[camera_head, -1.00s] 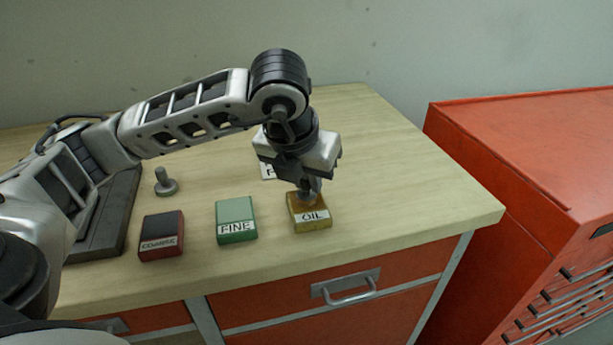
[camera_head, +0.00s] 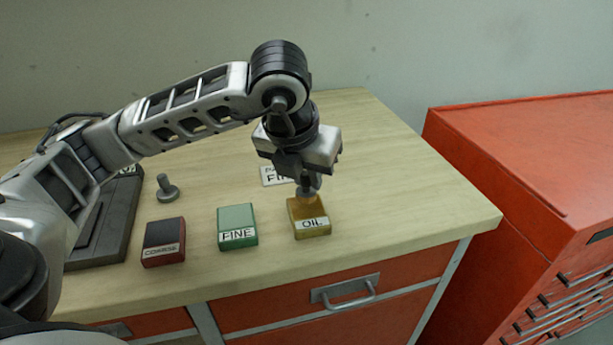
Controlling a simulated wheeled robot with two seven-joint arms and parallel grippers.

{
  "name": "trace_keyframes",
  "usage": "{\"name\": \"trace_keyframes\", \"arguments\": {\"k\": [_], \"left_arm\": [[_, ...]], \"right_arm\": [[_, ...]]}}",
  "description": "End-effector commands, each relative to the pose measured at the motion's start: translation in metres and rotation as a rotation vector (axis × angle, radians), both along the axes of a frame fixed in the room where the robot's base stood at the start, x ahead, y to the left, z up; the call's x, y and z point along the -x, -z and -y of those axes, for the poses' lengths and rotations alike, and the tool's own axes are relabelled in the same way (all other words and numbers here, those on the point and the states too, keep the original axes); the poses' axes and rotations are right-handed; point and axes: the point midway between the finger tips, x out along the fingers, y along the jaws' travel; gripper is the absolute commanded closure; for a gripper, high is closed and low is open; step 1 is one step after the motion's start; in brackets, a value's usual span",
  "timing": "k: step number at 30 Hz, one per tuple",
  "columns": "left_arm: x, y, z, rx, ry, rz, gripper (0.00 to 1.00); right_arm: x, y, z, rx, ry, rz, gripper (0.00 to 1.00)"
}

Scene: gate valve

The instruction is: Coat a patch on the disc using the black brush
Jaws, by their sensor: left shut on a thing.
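My left gripper (camera_head: 308,183) hangs over the yellow-brown block marked OIL (camera_head: 310,228) at the front right of the bench. It is shut on a small grey piece (camera_head: 306,193), which sits at the block's top; whether they touch is hard to tell. A similar loose grey piece, a stem on a round flat base (camera_head: 168,193), stands on the bench at left. I cannot tell which grey piece is the disc. No black brush can be made out. My right gripper is out of view.
A green block marked FINE (camera_head: 238,227) and a dark red block marked COARSE (camera_head: 164,243) stand left of the OIL block. A white label (camera_head: 270,176) lies behind. A dark tray-like fixture (camera_head: 115,225) is at left. The right bench top (camera_head: 430,200) is clear, beside a red cabinet (camera_head: 530,160).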

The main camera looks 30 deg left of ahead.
Motion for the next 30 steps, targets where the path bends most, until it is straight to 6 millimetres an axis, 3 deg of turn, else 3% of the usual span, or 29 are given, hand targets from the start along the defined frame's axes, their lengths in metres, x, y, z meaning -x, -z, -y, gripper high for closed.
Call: {"name": "trace_keyframes", "arguments": {"k": [15, 30], "left_arm": [[-0.001, -0.045, 0.0, 0.001, 0.0, 0.004, 1.0], [-0.001, -0.047, 0.0, 0.001, -0.001, 0.004, 1.0]], "right_arm": [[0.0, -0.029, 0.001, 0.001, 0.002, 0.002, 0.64], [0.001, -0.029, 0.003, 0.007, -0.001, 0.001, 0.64]]}}
